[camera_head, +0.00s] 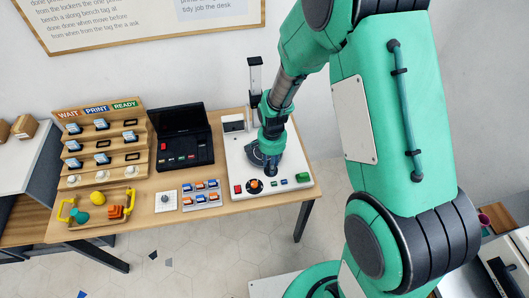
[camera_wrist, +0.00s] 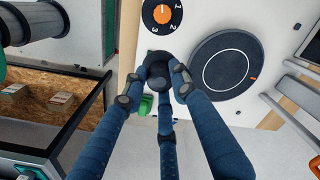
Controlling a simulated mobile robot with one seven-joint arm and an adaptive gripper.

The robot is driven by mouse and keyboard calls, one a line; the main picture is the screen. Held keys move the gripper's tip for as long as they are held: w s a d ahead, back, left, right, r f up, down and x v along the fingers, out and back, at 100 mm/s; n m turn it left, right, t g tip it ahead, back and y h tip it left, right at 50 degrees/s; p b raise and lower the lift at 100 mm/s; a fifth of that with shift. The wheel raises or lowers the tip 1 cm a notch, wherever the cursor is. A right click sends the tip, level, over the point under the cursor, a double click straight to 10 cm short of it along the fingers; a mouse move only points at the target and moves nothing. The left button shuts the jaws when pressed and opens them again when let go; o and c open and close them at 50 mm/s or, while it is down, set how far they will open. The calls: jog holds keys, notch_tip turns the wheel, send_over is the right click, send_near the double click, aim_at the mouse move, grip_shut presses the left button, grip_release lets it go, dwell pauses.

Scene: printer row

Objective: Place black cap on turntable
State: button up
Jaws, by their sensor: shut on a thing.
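My gripper (camera_wrist: 158,84) has its dark blue fingers closed around the black cap (camera_wrist: 159,68) in the wrist view. The cap is small, dark and partly covered by the fingertips. The turntable (camera_wrist: 232,75) is a flat black disc with a thin white ring and an orange mark at its edge. It lies on the white panel, to the right of the held cap and apart from it in the picture. In the head view my gripper (camera_head: 267,160) is low over the white panel, and the cap cannot be made out there.
A dial (camera_wrist: 162,12) with an orange centre and numbers sits on the white panel (camera_head: 237,166). A red button (camera_head: 238,188) and a green button (camera_head: 303,178) are at its front edge. A grey post (camera_head: 255,82) stands behind. The black case (camera_head: 182,139) is to the left.

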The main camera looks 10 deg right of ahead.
jog(key=shift+s+d, duration=0.8)
jog(key=shift+w, duration=0.15)
jog(key=w, duration=0.5)
jog(key=w+a+f+b, duration=0.1)
jog(key=w, duration=0.9)
jog(key=shift+w+a+f+b, duration=0.2)
jog(key=shift+w+f+b, duration=0.1)
jog(key=shift+w, duration=0.05)
jog(key=shift+f+b, duration=0.4)
jog(key=shift+f, duration=1.35)
jog(key=shift+f, duration=0.1)
